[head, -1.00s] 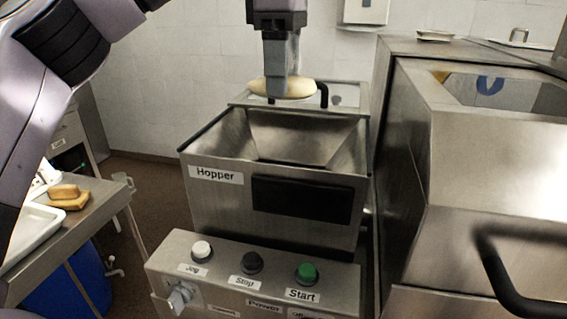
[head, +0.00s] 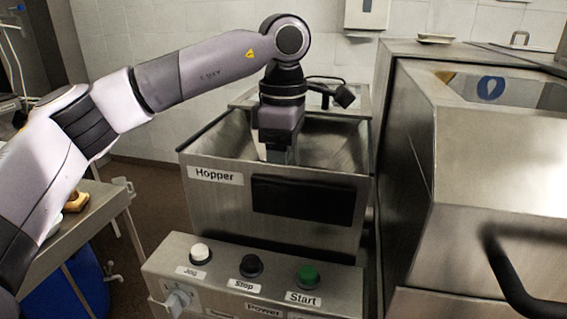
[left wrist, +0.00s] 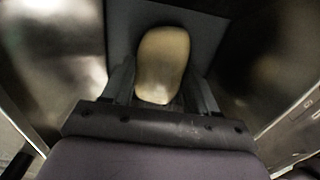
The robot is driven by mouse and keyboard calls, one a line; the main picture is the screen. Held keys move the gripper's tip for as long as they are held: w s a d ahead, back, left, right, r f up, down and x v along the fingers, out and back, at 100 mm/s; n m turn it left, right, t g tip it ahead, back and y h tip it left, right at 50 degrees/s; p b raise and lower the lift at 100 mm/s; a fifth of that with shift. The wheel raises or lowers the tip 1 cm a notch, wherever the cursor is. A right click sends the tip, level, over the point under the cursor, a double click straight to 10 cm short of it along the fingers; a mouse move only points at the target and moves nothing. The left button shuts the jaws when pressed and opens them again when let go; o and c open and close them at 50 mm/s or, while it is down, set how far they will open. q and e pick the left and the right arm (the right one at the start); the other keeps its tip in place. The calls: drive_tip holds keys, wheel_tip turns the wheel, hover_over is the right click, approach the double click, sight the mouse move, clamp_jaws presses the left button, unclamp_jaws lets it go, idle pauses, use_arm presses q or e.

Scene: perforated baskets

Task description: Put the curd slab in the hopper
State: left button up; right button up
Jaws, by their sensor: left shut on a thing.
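The hopper (head: 225,148) is a steel bin labelled "Hopper" with an open top, in the middle of the head view. My left gripper (head: 280,155) reaches down inside the hopper's mouth; its fingertips are hidden behind the front wall. In the left wrist view the pale yellow, rounded curd slab (left wrist: 163,62) sits between the fingers of the left gripper (left wrist: 162,85), which is shut on it. The hopper's sloped walls (left wrist: 55,50) surround it there. The slab is hidden in the head view. My right gripper is not in view.
A control panel with white, black and green buttons (head: 307,277) stands in front of the hopper. A large steel machine (head: 480,190) with a black handle stands close on the right. A side table (head: 85,222) at left holds tan slabs (head: 77,201), partly hidden by my arm.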

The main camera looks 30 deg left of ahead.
use_arm(q)
drive_tip(key=shift+f, duration=0.2)
drive_tip(key=o, duration=1.3)
drive_tip(key=shift+c, duration=0.2)
drive_tip(key=shift+r, duration=0.15)
wheel_tip(320, 180, up, 12)
drive_tip(key=p, duration=0.1)
drive_tip(key=shift+s, duration=0.1)
